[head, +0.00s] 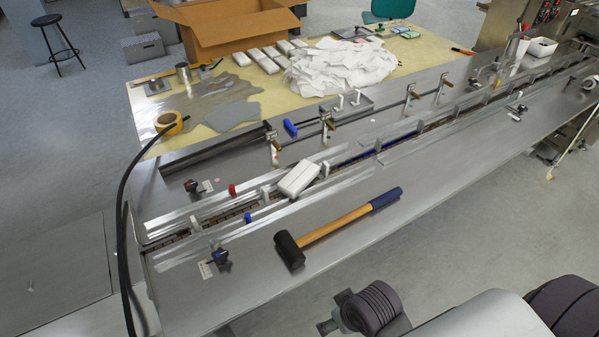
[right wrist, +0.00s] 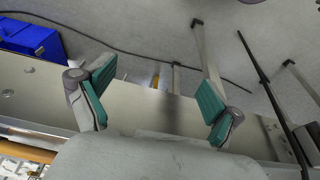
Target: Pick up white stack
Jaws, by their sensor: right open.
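A white stack (head: 298,179) of what look like two flat blocks lies at a slant across the rails of the wrapper's infeed channel (head: 215,212) in the head view. In the right wrist view my right gripper (right wrist: 157,102) is open, its two green-padded fingers wide apart with nothing between them. The white stack cannot be made out in the right wrist view. Parts of my arm show at the bottom right of the head view, well apart from the stack. My left gripper is in neither view.
A mallet (head: 338,222) lies on the steel table in front of the channel. Several white packs (head: 263,60) and a pile of white wrappers (head: 340,68) lie on the back table beside a cardboard box (head: 225,30). A black cable (head: 122,215) hangs at the left end.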

